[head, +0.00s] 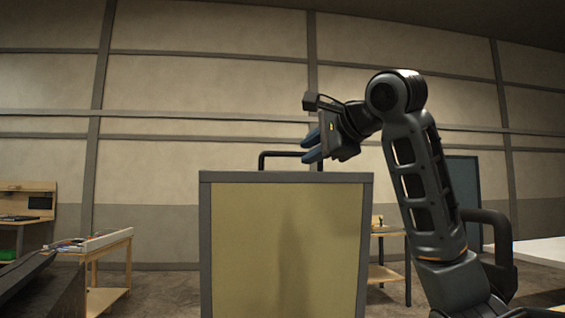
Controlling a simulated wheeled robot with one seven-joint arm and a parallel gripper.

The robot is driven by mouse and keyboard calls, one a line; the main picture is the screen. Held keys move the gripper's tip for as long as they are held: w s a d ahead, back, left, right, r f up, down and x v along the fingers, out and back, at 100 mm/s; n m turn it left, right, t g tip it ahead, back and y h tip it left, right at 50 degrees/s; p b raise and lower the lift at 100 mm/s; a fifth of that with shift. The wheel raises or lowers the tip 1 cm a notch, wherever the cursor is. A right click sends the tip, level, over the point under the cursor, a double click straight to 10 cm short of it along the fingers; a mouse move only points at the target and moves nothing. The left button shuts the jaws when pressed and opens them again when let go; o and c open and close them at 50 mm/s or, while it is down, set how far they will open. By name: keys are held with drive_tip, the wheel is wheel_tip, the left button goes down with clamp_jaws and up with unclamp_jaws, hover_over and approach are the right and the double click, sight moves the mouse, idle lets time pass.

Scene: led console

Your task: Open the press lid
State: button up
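The press lid (285,245) shows in the head view as a large upright panel, yellowish and see-through-looking in a grey frame. A black bar handle (278,153) rises from its top edge. My gripper (309,146) is at the right end of this handle, with its blue fingertips pointing left. The two fingers are apart, with a gap between them. The lower finger overlaps the handle in the picture, and I cannot tell whether they touch. The handle's right part is partly hidden by the gripper. Nothing shows held between the fingers.
A wooden workbench (108,241) with small items on it stands at the left. Another small wooden table (385,231) stands behind the panel at the right. A dark blue-grey door-like panel (464,195) is against the back wall.

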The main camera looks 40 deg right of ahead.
drive_tip(key=p+x, duration=0.1)
drive_tip(key=x, duration=0.6)
drive_tip(key=shift+w, duration=0.15)
drive_tip(key=shift+c, duration=0.3)
clamp_jaws()
idle(1.0)
drive_tip(key=shift+o, duration=0.3)
unclamp_jaws()
drive_tip(key=b+v, duration=0.1)
drive_tip(key=v, duration=0.6)
drive_tip(key=shift+s, duration=0.35)
